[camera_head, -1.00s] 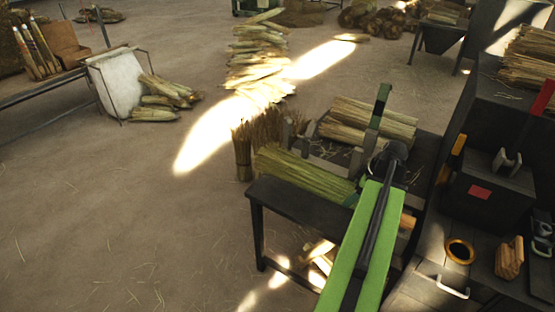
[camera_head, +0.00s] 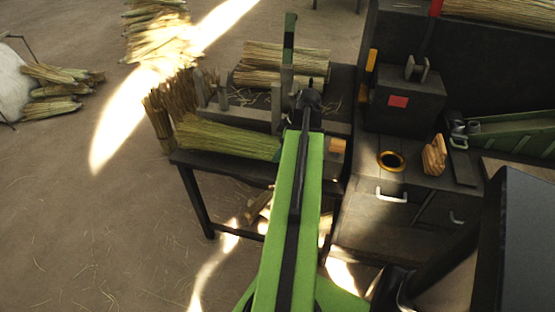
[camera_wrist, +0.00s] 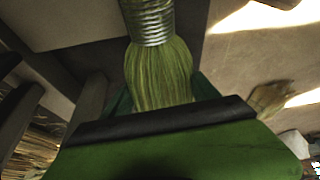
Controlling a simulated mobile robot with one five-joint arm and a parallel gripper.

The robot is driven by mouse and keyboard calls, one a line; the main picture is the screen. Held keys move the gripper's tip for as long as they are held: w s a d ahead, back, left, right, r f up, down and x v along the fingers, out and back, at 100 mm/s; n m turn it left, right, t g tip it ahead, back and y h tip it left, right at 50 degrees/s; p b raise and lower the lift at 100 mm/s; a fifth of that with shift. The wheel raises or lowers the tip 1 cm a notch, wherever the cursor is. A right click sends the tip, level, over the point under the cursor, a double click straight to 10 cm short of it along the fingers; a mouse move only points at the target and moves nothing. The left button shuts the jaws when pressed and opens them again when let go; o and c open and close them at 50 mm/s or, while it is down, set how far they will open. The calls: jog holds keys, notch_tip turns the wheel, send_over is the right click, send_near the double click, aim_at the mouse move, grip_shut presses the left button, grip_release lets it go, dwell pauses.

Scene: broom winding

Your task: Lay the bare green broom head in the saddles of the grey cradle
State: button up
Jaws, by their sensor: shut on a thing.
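The green broom head (camera_head: 228,138) lies crosswise at the front of the black table, its straw to the left. In the wrist view its green straw (camera_wrist: 160,75) runs up to a ribbed, silvery band (camera_wrist: 151,20). My gripper (camera_wrist: 162,98) is shut on the broom head, with dark green fingers beside the straw. My green arm hides the hold in the head view. The grey cradle (camera_head: 243,115) has upright posts just behind the broom head. In the wrist view its posts (camera_wrist: 88,105) stand left of the straw, apart from it. The broom head's height above the table is unclear.
Straw bundles (camera_head: 285,65) lie behind the cradle, and a brown bundle (camera_head: 160,125) stands at the table's left end. A dark workbench (camera_head: 385,205) on the right carries a brass ring (camera_head: 391,161) and a wooden block (camera_head: 434,155). The floor at left front is clear.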

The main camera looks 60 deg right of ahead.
notch_tip(320, 180, down, 4)
jog(key=shift+r+b, duration=0.1)
jog(key=shift+b, duration=1.15)
jog(key=shift+r, duration=0.2)
jog(key=shift+f, duration=0.15)
jog(key=o, duration=1.8)
jog(key=shift+c, duration=0.2)
jog(key=p+v, duration=1.6)
jog(key=v, duration=0.1)
jog(key=shift+d, duration=0.25)
